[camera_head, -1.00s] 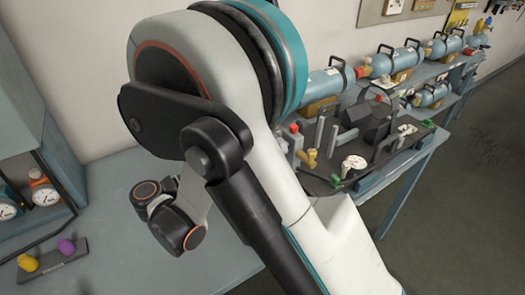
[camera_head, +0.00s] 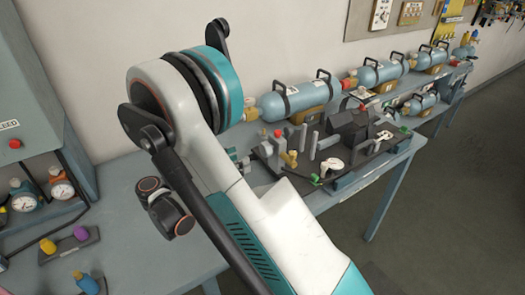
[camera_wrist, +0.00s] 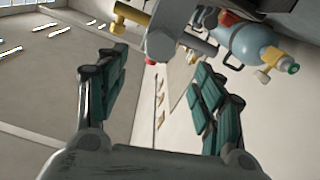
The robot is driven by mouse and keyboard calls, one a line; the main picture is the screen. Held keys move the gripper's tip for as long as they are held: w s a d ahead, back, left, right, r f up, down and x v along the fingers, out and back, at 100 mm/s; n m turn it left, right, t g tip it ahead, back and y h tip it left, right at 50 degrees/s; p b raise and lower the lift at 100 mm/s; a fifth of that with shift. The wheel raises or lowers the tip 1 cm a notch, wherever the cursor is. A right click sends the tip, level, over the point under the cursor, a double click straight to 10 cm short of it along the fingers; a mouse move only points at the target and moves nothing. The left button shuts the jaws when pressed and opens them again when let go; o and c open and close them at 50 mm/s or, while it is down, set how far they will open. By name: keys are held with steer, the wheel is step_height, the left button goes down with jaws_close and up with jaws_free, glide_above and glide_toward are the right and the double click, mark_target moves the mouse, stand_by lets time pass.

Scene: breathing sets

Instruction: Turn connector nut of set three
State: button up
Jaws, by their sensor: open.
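Several blue breathing cylinders stand along the back of the bench in the head view, the nearest one (camera_head: 295,98) beside my arm, others further right (camera_head: 382,72) (camera_head: 433,57). They have brass and red end fittings. I cannot tell which is set three. A black board (camera_head: 345,170) in front carries a brass fitting (camera_head: 289,158) and a white disc-shaped part (camera_head: 331,167). My gripper (camera_wrist: 158,65) is open and empty in the wrist view; the head view does not show its fingers clearly. A blue cylinder (camera_wrist: 255,45) and a brass fitting (camera_wrist: 130,12) lie beyond its fingers.
A grey cabinet (camera_head: 35,90) with gauges (camera_head: 62,188) stands at the left. A small rack (camera_head: 70,248) with yellow and purple knobs sits at the front left. The bench top (camera_head: 115,215) between is mostly bare. Open floor (camera_head: 440,220) lies at the right.

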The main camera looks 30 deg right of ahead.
steer(key=d+b, duration=0.2)
steer(key=d, duration=0.8)
steer(key=shift+w+d, duration=0.15)
steer(key=shift+d, duration=0.05)
steer(key=shift+c, duration=0.6)
steer(key=c, duration=1)
